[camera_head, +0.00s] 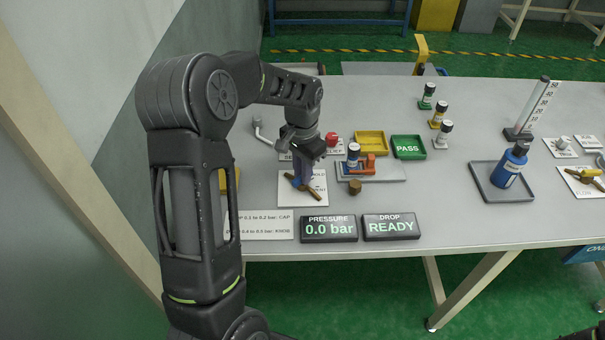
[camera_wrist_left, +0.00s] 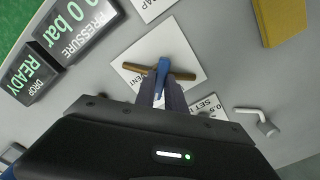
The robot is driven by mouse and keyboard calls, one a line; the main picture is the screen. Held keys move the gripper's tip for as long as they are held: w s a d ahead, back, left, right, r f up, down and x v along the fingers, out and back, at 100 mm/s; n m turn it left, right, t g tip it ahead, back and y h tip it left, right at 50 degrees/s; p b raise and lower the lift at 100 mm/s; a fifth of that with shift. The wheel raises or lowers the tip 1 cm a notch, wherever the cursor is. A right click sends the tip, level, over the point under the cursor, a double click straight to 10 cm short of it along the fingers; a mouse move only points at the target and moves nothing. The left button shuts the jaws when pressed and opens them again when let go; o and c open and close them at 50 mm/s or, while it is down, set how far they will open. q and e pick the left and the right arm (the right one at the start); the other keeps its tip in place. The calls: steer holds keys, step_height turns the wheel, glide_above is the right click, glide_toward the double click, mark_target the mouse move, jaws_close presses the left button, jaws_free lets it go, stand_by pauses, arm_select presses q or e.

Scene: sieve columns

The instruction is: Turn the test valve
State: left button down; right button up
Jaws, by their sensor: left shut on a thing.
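My left gripper (camera_head: 303,180) points down over a white plate (camera_head: 320,181) on the bench, at the left. It is shut on the blue handle (camera_wrist_left: 163,66) of a small brass valve (camera_wrist_left: 182,76). The brass pipe also shows under the gripper in the head view (camera_head: 315,194). Lettering on the plate is partly hidden; "ENT" is readable in the wrist view. Another valve, with a yellow handle (camera_head: 590,173), sits on a plate at the far right. My right gripper is not in view.
Displays read pressure 0.0 bar (camera_head: 329,229) and drop READY (camera_head: 391,227) in front. A clamp fixture (camera_head: 385,172) holding a small capped bottle (camera_head: 353,155) stands right of my gripper. A red knob (camera_head: 332,139), yellow tray (camera_head: 371,142) and green PASS tray (camera_head: 408,147) are behind.

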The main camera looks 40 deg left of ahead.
arm_select(q)
steer(key=n, duration=0.4)
steer(key=shift+n+b, duration=0.3)
steer(key=shift+b, duration=0.05)
steer(key=n, duration=0.4)
steer(key=shift+n, duration=0.4)
steer(key=c, duration=1.4)
jaws_free()
step_height(320, 180, up, 8)
steer(key=shift+f+b, duration=0.1)
steer(key=shift+b, duration=0.2)
